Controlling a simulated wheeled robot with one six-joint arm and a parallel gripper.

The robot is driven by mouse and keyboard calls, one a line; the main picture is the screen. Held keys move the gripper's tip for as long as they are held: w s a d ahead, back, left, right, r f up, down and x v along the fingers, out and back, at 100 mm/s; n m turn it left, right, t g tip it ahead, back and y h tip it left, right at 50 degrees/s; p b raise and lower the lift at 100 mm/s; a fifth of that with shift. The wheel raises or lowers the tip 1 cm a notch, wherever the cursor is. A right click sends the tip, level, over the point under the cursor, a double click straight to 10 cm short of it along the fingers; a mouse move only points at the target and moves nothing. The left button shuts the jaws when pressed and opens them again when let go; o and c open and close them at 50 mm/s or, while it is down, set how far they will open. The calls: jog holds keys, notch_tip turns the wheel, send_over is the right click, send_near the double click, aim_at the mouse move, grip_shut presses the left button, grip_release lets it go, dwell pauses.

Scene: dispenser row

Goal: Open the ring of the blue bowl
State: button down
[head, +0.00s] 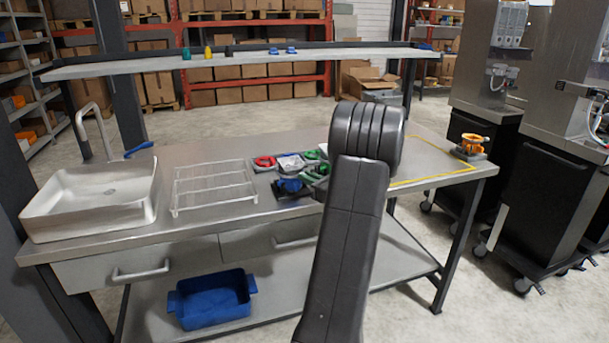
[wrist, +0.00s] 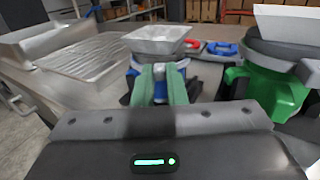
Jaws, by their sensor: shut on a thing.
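In the wrist view, the blue bowl (wrist: 133,69) stands straight ahead with a pale, flared metal pan (wrist: 160,40) on top. My gripper (wrist: 162,72) has its grey-green fingers closed together at its near side, with a blue part of its ring (wrist: 160,91) between them. The fingers hide much of the ring, so how far it is turned cannot be told. In the head view, the blue bowl (head: 290,184) is on the steel bench, partly covered by dark parts near it.
A green bowl (wrist: 273,92) stands close on the right in the wrist view. A red ring (head: 264,162) lies behind on the bench. A wire rack (head: 214,187) and a sink (head: 92,198) are to the left. An orange device (head: 470,146) stands at the right end.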

jog(key=shift+w+d+n+g+y+p, duration=0.2)
jog(key=shift+w+n+g+y, duration=0.05)
jog(key=shift+n+g+y, duration=0.25)
jog(key=shift+w+d+n+g+y+p, duration=0.2)
jog(key=shift+n+g+y, duration=0.2)
jog(key=shift+g, duration=0.2)
jog(key=c, duration=1.4)
grip_release()
jog(key=shift+c, duration=0.2)
jog(key=b+v, duration=0.1)
jog(key=v, duration=1.2)
jog(key=shift+s+d, duration=0.3)
